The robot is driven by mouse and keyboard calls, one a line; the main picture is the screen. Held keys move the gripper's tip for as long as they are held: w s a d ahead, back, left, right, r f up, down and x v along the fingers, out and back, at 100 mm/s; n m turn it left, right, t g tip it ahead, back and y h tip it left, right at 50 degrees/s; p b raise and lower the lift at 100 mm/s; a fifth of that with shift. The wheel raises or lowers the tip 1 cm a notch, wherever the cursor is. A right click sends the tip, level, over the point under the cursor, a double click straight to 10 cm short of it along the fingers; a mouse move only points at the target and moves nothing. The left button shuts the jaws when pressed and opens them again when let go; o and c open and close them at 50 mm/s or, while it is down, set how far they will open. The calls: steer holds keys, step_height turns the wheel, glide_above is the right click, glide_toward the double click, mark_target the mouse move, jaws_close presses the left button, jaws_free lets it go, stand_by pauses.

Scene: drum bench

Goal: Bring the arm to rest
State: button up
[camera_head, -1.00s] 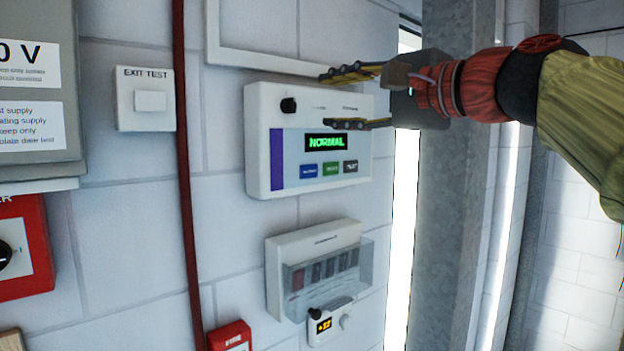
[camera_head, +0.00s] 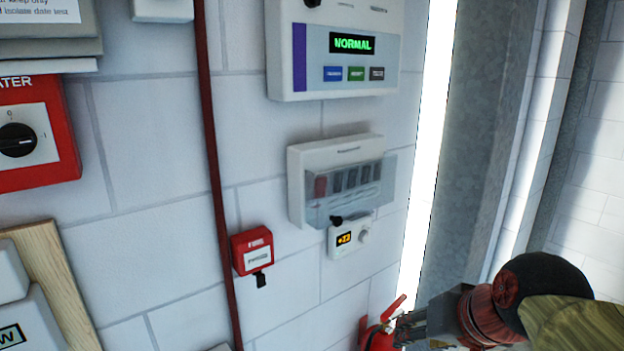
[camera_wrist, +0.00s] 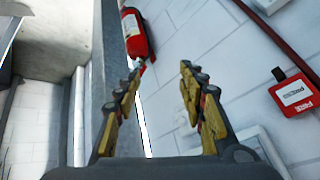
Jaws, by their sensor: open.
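My gripper (camera_wrist: 158,95) is open and empty in the wrist view, its two yellow-and-dark fingers spread apart with nothing between them. In the head view my arm comes in from the lower right, and the gripper (camera_head: 408,328) is low, in front of or beside a red fire extinguisher (camera_head: 380,336). The head view does not tell whether they touch. In the wrist view the extinguisher (camera_wrist: 137,36) is beyond the fingertips, apart from them.
On the wall are a NORMAL panel (camera_head: 348,82), a clear-covered switch box (camera_head: 343,190), a small dial unit (camera_head: 350,238) and a red FIRE call point (camera_head: 252,250). A red pipe (camera_head: 213,150) runs down the wall. A grey post (camera_head: 465,150) stands right of them.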

steer(key=s+f+n+b, duration=0.1)
steer(key=s+f+b, duration=0.2)
steer(key=f, duration=0.6)
steer(key=s+f+n+g+h+b, duration=0.1)
steer(key=s+f+b, duration=0.2)
steer(key=s+f, duration=0.5)
steer(key=shift+s+d+f+n+b, duration=0.3)
steer(key=shift+d+f+b, duration=0.1)
steer(key=shift+f, duration=0.1)
